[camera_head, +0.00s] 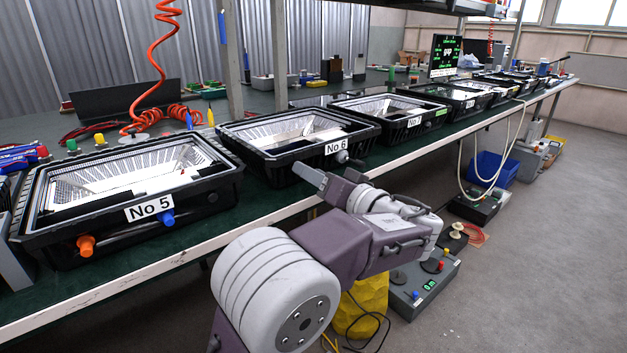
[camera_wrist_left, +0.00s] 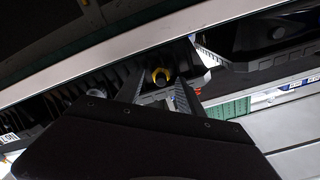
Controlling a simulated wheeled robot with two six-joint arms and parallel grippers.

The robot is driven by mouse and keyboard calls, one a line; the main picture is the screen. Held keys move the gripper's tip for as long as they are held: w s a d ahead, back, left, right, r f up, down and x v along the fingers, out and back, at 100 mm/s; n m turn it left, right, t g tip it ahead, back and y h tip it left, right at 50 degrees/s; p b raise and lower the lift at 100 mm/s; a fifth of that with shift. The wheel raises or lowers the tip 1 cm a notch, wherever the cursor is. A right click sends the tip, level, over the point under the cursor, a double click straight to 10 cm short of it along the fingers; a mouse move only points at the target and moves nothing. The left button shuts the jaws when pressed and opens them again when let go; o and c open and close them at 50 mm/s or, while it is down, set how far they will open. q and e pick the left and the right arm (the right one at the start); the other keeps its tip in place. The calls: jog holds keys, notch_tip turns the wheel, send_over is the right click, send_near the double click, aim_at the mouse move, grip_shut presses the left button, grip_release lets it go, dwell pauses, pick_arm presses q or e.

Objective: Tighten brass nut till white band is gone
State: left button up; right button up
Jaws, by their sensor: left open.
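No white band can be made out. My right gripper is out of view.
The housing No 5 (camera_head: 130,185) stands to the left, with an orange fitting (camera_head: 86,246) and a blue fitting (camera_head: 167,217) on its front. More housings line the bench to the right. The bench's front edge (camera_head: 150,265) runs below the gripper.

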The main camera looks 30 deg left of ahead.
pick_arm(q)
grip_shut()
jog(key=shift+m, duration=0.3)
jog(key=m+p, duration=0.3)
jog(key=m, duration=0.1)
jog(key=shift+m, duration=0.3)
jog(key=m+p, duration=0.3)
jog(key=shift+w+m, duration=0.1)
jog(key=shift+m, duration=0.2)
jog(key=m+p, duration=0.9)
jog(key=p, duration=0.1)
jog(key=m+p, duration=0.3)
jog(key=p, duration=0.1)
jog(key=m+p, duration=0.3)
jog(key=p, duration=0.1)
jog(key=m+p, duration=0.2)
jog(key=p, duration=0.1)
jog(key=shift+s+f+m+p, duration=0.25)
jog(key=shift+m+p, duration=0.15)
jog(key=shift+f+m+p, duration=0.25)
jog(key=shift+m+p, duration=1.05)
jog(key=shift+p, duration=0.1)
